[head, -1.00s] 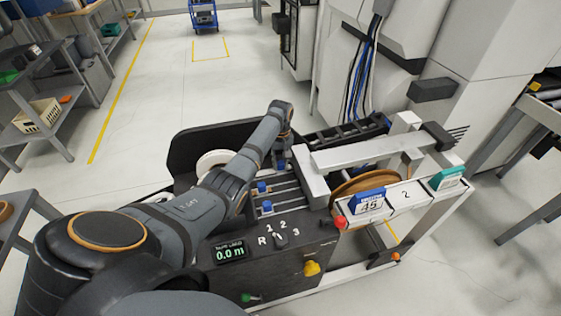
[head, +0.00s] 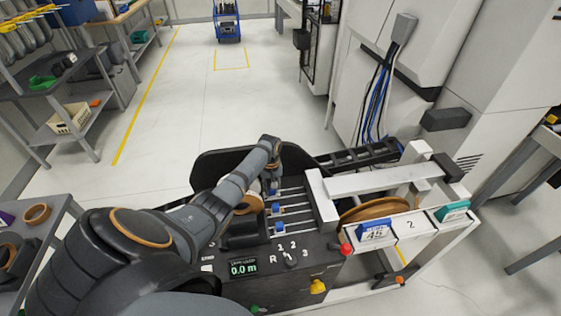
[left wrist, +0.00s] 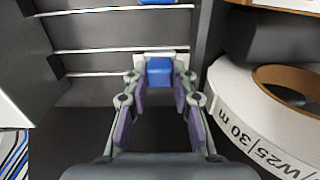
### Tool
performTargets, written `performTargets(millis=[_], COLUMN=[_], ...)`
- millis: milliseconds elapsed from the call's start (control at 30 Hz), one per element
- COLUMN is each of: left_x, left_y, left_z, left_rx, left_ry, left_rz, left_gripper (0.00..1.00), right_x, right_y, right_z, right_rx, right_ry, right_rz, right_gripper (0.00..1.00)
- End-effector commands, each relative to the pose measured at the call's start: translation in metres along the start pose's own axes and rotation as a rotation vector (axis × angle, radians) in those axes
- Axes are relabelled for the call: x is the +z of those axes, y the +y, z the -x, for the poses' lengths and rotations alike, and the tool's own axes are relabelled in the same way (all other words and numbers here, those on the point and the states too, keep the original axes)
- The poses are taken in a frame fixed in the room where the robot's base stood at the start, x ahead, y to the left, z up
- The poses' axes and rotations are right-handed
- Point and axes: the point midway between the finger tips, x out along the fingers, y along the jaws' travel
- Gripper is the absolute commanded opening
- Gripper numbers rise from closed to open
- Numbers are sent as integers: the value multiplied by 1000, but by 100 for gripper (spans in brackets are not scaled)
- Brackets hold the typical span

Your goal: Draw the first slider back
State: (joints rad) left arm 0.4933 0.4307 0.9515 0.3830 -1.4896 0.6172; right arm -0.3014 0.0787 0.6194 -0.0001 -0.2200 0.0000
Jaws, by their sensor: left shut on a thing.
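The first slider is a small blue block (left wrist: 158,72) between the fingers of my left gripper (left wrist: 158,88) in the left wrist view. The fingers are shut on it from both sides. In the head view this far slider (head: 273,190) shows just below my left gripper (head: 272,175), roughly in line with two other blue sliders, the middle (head: 276,208) and the near one (head: 279,226). The sliders sit on pale rails on the dark machine top. My right gripper is not in view.
A white edge-band roll (left wrist: 265,110) lies close beside my left gripper. The control panel has a display (head: 243,268) reading 0.0 m and a selector knob (head: 291,260). A white frame (head: 375,183) stands right of the rails.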

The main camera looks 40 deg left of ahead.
Motion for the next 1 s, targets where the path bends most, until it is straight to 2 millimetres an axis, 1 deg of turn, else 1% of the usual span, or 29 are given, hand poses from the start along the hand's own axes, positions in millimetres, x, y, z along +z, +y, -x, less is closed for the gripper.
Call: performTargets(millis=[33,267,300,433,467,833,933,1000], left_x=[-1,-2,-2,-2,-2,-1,-2,-3], left_y=[-4,-5,-5,-5,-5,-4,-3,-3], left_z=[0,-1,-1,-1,-1,0,6,16], left_rx=[-8,-10,-10,-9,-9,-7,-7,-5], left_ry=[2,3,3,3,2,2,3,5], left_rz=[1,1,2,2,2,1,1,1], left_gripper=[0,0,30,47,49,49,49,49], right_x=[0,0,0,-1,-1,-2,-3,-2], right_y=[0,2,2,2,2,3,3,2], right_z=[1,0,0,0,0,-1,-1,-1], right_rx=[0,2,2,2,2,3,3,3], right_ry=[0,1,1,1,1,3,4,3], right_rz=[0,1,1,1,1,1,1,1], right_gripper=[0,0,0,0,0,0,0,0])
